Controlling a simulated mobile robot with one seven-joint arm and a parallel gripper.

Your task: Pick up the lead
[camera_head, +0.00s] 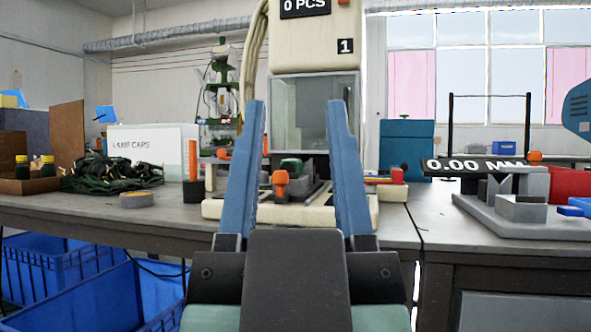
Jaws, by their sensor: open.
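My gripper (296,106) is open and empty, its two blue fingers pointing forward in the middle of the view. Between the fingers, on the cream base of the moulding machine (316,52), stands an orange-topped piece (281,181) with a dark green part (291,163) behind it. A tangled heap of dark green leads (112,174) lies on the table to the left, well away from the fingers. I cannot tell single leads apart in the heap, nor whether the green part in the machine belongs to a lead.
A measuring fixture (522,212) with a "0.00 MM" display is on the right table. Blue crates (100,300) stand below at left. The table front edge runs below my fingers.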

